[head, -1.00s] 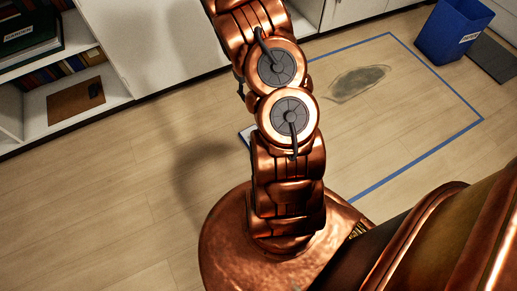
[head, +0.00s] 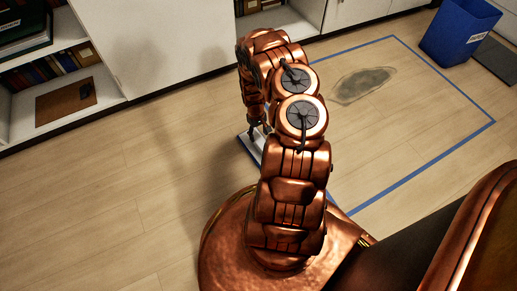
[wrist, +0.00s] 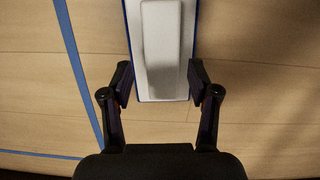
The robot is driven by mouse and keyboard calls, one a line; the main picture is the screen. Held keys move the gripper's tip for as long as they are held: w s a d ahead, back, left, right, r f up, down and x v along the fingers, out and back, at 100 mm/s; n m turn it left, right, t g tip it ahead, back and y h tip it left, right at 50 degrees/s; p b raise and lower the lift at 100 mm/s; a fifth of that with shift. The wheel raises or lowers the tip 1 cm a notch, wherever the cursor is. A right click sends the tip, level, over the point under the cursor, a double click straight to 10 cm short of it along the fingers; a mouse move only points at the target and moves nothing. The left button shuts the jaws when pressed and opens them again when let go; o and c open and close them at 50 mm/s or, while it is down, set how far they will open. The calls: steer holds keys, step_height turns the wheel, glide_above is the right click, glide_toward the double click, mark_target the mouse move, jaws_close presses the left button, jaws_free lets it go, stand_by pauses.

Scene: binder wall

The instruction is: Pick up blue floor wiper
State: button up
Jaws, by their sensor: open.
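The floor wiper (wrist: 186,70) lies flat on the floor in the wrist view. It is a pale rectangular plate with a thin blue edge and a long white raised block along its middle. Its far end is cut off by the top of the picture. My gripper (wrist: 161,84) is open, with one finger on each side of the wiper's near end. Nothing is held. I cannot tell whether the fingers touch it or how high they are above the floor. In the head view part of the wiper (head: 249,150) shows left of my arm; the rest is hidden.
Blue tape (head: 435,158) outlines an area of floor with a grey stain (head: 362,85) in it. A blue bin (head: 459,35) stands beyond its far right corner. White shelving (head: 150,45) runs along the back left. The floor at left is clear.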

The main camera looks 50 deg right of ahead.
mark_target(258, 139)
steer(key=shift+s+a+f+b, duration=0.15)
steer(key=shift+f+b, duration=0.7)
steer(key=shift+f, duration=0.7)
steer(key=shift+s+a+f+b, duration=0.15)
steer(key=shift+f+b, duration=0.7)
steer(key=shift+f, duration=0.65)
steer(key=shift+r, duration=0.1)
jaws_close()
